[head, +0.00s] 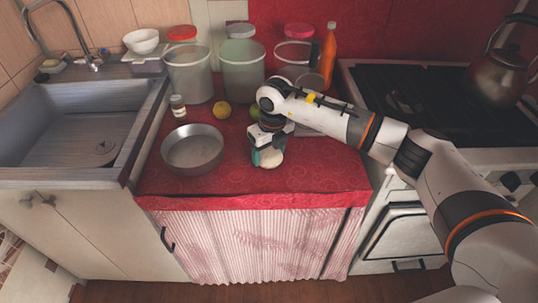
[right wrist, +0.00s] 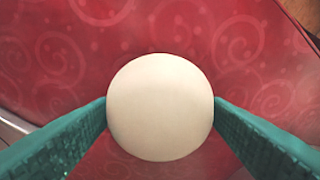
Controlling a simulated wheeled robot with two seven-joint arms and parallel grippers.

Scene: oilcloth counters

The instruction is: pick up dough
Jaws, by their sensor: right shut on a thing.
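The dough (right wrist: 160,108) is a smooth, pale cream ball. In the right wrist view it sits between the two green fingers of my right gripper (right wrist: 160,115), which touch it on both sides. In the head view my right gripper (head: 266,157) points down over the red counter cloth, with the dough (head: 271,158) partly hidden by the fingers. I cannot tell whether the dough rests on the cloth or is slightly above it. My left gripper is not in view.
A round metal pan (head: 193,148) stands left of my right gripper. A yellow fruit (head: 222,110), a small jar (head: 178,106) and large clear containers (head: 243,68) stand behind. A sink (head: 75,140) is at left, a stove (head: 425,95) at right. The cloth's front strip (head: 215,185) is clear.

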